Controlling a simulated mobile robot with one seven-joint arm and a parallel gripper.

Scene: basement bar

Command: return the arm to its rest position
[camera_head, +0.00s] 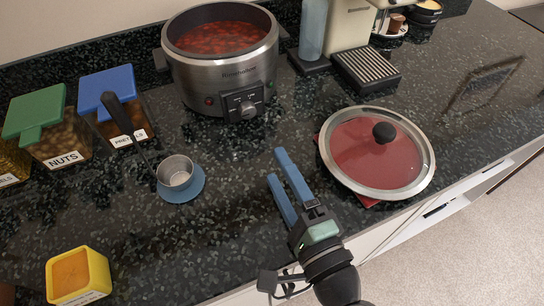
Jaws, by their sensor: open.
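My gripper (283,188) has two blue fingers. They are apart with nothing between them. It is above the dark speckled counter, near its front edge, pointing up and left in the picture. To its right, a round glass lid (385,160) with a black knob and steel rim lies on a red cloth or mat; the gripper appears apart from it. The arm comes in from the bottom of the picture.
A slow cooker (228,83) full of red food stands uncovered at the back. A ladle (176,172) rests on a blue coaster (188,191). Containers labelled nuts (60,143) and pretzels (132,127) stand left, a yellow box (98,268) front left. A coffee machine (349,26) stands behind.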

